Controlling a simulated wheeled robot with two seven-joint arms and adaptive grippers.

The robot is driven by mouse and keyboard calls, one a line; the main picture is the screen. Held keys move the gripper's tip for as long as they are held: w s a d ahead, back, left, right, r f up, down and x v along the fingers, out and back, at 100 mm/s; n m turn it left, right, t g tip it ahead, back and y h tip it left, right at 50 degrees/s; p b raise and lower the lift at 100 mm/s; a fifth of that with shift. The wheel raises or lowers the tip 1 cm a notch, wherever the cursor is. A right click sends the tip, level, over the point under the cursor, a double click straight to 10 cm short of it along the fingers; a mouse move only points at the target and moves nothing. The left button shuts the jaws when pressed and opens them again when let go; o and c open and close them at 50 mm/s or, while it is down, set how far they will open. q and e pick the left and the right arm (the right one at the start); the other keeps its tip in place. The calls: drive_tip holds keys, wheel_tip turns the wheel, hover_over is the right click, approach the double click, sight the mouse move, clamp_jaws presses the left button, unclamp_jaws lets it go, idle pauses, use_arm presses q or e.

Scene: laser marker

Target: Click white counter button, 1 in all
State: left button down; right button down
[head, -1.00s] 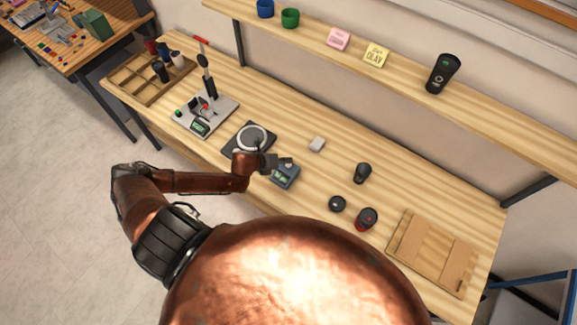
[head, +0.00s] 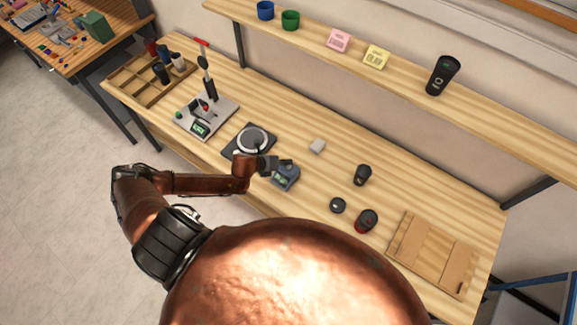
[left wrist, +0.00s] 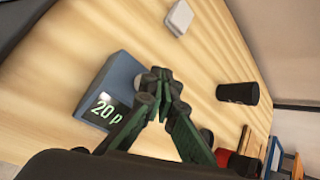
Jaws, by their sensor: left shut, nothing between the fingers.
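The counter (head: 286,178) is a small blue-grey box near the front edge of the bench. In the left wrist view the counter (left wrist: 120,78) shows "20 p" on its dark display. A pale round button (left wrist: 149,80) shows on it, partly hidden behind the fingers. My left gripper (head: 285,163) is at the counter, and in the left wrist view its green-black fingertips (left wrist: 163,76) are shut and empty beside the button. I cannot tell whether they touch it. My right gripper is not in view.
A dark round-plated device (head: 250,141) stands left of the counter, and a lever fixture (head: 206,116) farther left. A small white block (head: 317,146) lies behind the counter. Black cups (head: 362,174) and a wooden board (head: 432,252) are at right. A shelf (head: 400,75) runs above.

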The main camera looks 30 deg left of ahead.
sight(287, 167)
use_arm(q)
drive_tip(key=shift+f, duration=0.1)
idle(0.3)
drive_tip(key=shift+f, duration=0.3)
drive_tip(key=shift+f+b, duration=0.35)
drive_tip(key=shift+f, duration=0.2)
idle(0.7)
drive_tip(key=shift+r, duration=0.1)
drive_tip(key=shift+r+p, duration=0.9)
drive_tip(key=shift+p, duration=0.1)
wheel_tip(287, 167, up, 5)
drive_tip(key=p, duration=0.5)
